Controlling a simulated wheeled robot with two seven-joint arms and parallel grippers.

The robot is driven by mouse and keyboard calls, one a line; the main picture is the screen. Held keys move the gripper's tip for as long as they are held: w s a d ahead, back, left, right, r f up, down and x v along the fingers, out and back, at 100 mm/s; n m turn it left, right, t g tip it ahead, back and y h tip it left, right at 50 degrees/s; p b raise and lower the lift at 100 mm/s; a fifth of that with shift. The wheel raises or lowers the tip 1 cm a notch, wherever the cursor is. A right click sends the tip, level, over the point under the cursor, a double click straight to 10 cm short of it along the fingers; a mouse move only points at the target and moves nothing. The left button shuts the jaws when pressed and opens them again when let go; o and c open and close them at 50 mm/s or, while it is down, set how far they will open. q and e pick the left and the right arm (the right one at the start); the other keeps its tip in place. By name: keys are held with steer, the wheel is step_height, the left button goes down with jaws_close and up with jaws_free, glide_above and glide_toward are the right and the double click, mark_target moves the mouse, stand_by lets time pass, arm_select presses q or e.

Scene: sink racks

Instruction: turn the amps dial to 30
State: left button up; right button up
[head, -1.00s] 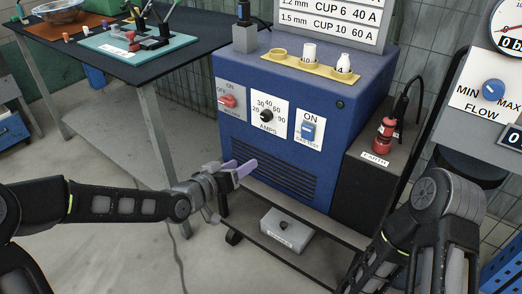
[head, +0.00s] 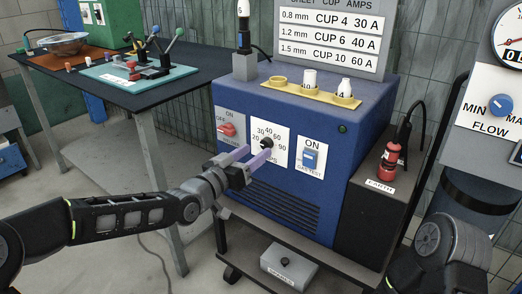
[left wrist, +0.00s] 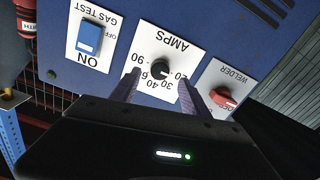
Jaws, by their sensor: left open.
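The amps dial (head: 266,143) is a small black knob on a white plate on the front of the blue welder. In the left wrist view the dial (left wrist: 160,69) shows upside down, with its scale numbers partly covered; which number it points to is too small to tell. My left gripper (head: 257,156) is open in front of the plate. Its two purple fingers (left wrist: 158,90) stand either side of the dial in the left wrist view, apart from it as far as I can see. My right gripper is out of view; only part of the right arm shows.
The red welder switch (head: 227,130) is left of the dial, the blue gas test switch (head: 309,158) right of it. A yellow cup rack (head: 310,87) sits on the welder (head: 345,115). A red earth connector (head: 390,157) stands at the right. A dark workbench (head: 110,72) is at the left.

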mark_target(264, 145)
arm_select(q)
steer(key=shift+x, duration=1.95)
jaws_close()
